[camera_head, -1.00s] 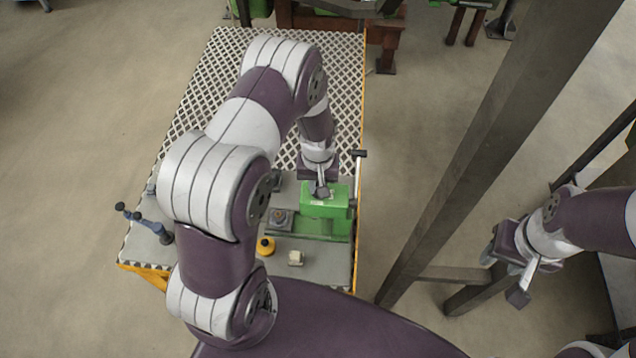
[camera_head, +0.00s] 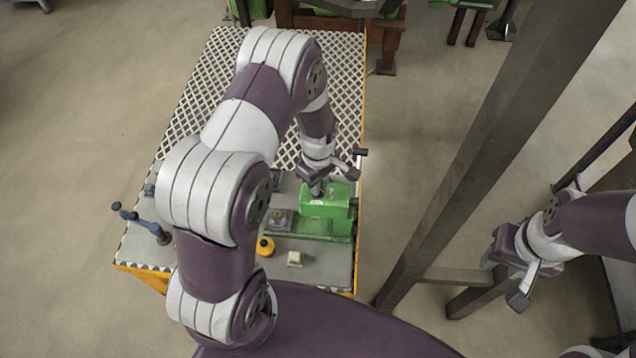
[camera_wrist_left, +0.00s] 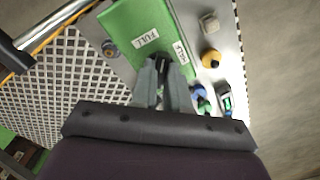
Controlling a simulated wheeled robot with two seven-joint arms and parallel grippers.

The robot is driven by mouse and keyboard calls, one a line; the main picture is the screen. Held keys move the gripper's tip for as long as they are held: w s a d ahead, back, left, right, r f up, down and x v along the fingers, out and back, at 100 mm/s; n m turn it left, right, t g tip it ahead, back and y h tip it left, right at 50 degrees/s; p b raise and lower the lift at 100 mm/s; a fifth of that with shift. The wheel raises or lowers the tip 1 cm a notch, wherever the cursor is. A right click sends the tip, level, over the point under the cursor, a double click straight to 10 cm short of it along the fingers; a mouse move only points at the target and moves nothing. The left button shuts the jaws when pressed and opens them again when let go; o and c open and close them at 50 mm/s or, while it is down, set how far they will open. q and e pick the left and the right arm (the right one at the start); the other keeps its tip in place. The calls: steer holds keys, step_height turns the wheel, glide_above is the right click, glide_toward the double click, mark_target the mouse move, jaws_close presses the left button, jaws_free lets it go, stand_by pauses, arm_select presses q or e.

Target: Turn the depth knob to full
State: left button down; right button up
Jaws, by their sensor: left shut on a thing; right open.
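The green box (camera_head: 325,203) stands on the grey panel in the head view. In the left wrist view its green top (camera_wrist_left: 128,22) carries a FULL label (camera_wrist_left: 146,38) and a HALF label (camera_wrist_left: 181,52). My left gripper (camera_head: 318,188) is over the box top, its fingers shut on the small dark depth knob (camera_wrist_left: 162,66). The fingers hide most of the knob, so I cannot tell its exact setting. In the wrist view the gripper is close to both labels. My right gripper (camera_head: 489,259) is open, apart from the panel at the far right.
A dark-ended bar (camera_head: 360,153) stands beside the green box. A thick dark post (camera_head: 480,150) rises between the panel and my right arm.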

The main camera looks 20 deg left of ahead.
arm_select(q)
steer(key=n, duration=0.4)
steer(key=shift+w+b, duration=0.1)
steer(key=shift+b, duration=0.2)
steer(key=shift+n, duration=1.7)
steer(key=shift+r+n, duration=0.1)
steer(key=shift+n, duration=0.2)
steer(key=c, duration=1.1)
jaws_free()
step_height(320, 180, up, 13)
steer(key=b, duration=0.3)
steer(key=shift+f+b, duration=0.2)
steer(key=shift+b, duration=0.1)
